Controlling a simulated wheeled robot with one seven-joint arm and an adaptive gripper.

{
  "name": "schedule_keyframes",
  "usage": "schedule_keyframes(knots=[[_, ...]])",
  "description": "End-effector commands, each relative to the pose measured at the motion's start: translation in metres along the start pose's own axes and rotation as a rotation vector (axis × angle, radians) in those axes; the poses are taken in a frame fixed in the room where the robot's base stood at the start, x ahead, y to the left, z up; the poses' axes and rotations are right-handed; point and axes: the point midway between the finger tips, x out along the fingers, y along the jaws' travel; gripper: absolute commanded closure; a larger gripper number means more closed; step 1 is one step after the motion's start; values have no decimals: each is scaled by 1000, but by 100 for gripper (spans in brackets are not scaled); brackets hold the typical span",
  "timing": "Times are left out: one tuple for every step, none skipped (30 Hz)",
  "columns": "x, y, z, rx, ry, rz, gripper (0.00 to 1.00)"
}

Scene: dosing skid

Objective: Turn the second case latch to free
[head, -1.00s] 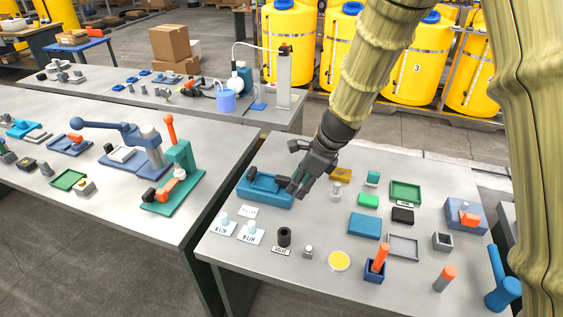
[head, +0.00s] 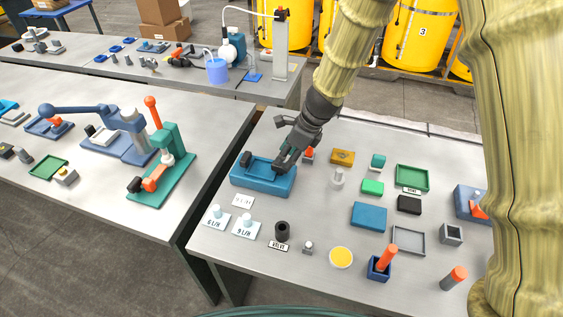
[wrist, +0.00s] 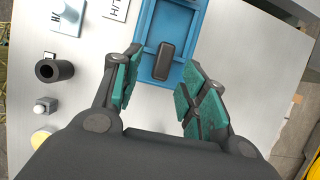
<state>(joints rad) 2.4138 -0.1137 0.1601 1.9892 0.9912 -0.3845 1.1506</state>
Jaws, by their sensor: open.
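A blue case (head: 262,186) lies on the near right table. One dark latch (head: 246,159) stands at its left end. My gripper (head: 282,165) is over the case's right end and hides that part in the head view. In the wrist view the case (wrist: 146,22) runs up from the middle, and a dark rounded latch (wrist: 163,61) lies lengthwise on it. The open green-padded fingers stand on either side of this latch, with gaps showing on both sides. Whether the fingers are down at the latch's height is unclear.
A black ring-shaped part (head: 282,231) and white cards with pale knobs (head: 246,222) lie in front of the case. A yellow block (head: 343,157), a grey fitting (head: 338,178) and a blue block (head: 369,216) lie to the right. A gap separates the left table (head: 215,130).

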Motion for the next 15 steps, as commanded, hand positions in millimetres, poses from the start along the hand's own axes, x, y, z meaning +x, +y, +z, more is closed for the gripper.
schedule_keyframes(knots=[[9, -1, -1, 2, 1, 4, 57], [13, -2, -1, 2, 1, 3, 57], [19, -2, -2, 3, 2, 4, 57], [22, -2, -2, 3, 2, 4, 57], [25, -1, -2, 3, 1, 3, 57], [28, -1, -1, 3, 0, 2, 57], [31, 0, -2, 3, 0, 1, 57], [33, 0, -2, 3, 0, 0, 57], [36, 0, -2, 3, 0, 0, 57], [39, -1, -2, 4, 0, 0, 57], [41, -2, -2, 4, 0, 0, 57], [43, -2, -2, 4, 0, 1, 57], [45, -3, -2, 4, 1, 1, 57], [47, -3, -2, 4, 1, 2, 57], [48, -3, -2, 4, 1, 2, 57]])
